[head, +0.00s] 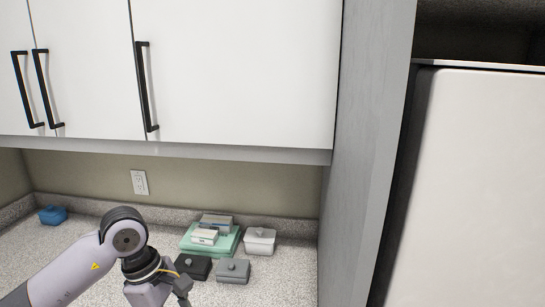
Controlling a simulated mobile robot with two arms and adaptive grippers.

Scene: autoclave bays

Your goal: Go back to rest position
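My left arm comes in from the lower left over the speckled counter. Its gripper (176,291) points down at the bottom edge of the head view, just in front of a black lidded box. The fingertips are cut off or too small to read, so I cannot tell whether it is open or shut. No held object shows. My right gripper is not in view.
On the counter (70,250) are a blue box (53,216), a green tray (228,248) bearing small boxes, and black (193,266), grey (233,272) and white (260,242) lidded boxes. White cupboards (235,70) hang above; a grey panel (365,150) stands right.

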